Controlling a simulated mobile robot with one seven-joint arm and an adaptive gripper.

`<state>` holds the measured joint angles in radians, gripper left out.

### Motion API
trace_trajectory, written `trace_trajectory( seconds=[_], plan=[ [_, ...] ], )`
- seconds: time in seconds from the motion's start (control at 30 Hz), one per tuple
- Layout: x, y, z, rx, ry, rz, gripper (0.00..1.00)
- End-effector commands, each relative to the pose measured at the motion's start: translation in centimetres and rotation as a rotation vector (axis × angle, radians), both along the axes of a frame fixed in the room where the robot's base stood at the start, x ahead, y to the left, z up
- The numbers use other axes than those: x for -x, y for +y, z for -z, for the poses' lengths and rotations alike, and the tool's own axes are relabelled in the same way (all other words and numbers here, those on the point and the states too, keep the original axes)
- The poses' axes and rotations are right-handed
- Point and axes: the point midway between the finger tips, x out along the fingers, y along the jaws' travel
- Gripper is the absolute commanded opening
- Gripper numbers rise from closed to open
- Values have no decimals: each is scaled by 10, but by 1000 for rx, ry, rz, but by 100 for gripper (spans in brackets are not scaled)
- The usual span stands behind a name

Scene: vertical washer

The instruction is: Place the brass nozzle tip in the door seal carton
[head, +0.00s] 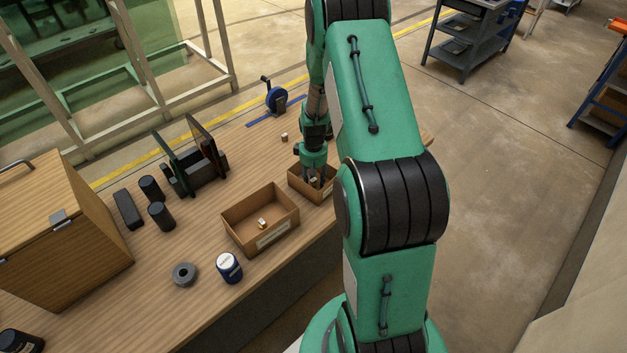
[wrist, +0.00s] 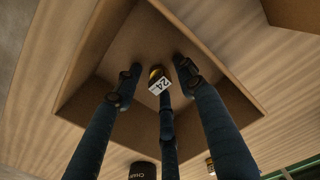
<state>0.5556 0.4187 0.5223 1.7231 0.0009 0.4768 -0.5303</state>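A small brass-coloured piece with a white tag reading "24" (wrist: 157,80) lies in a small open carton (wrist: 85,105), between my fingers; it looks like the brass nozzle tip. My gripper (head: 314,180) reaches down into this carton. In the wrist view its fingers (wrist: 158,85) are spread around the piece, with gaps at the sides. In the head view my arm hides part of the small carton (head: 298,184). A larger open carton (head: 238,226) stands beside it, holding a small tagged piece (head: 262,223). Its front label is too small to read, so I cannot tell which carton is for door seals.
Another small piece (head: 284,137) stands on the table behind the small carton. A blue-and-white jar (head: 229,267), a grey ring (head: 184,274), black cylinders (head: 161,215) and a rack (head: 205,172) stand to the left. A wooden cabinet (head: 95,235) fills the far left.

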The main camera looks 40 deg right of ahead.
Motion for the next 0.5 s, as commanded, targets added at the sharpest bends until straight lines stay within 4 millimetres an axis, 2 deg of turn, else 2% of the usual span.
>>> trace_trajectory(
  seconds=[0.27, 0.5],
  plan=[
    [0, 0, -4, 0, 0, 0, 40],
    [-1, -1, -25, 2, -3, 0, 40]
  ],
)
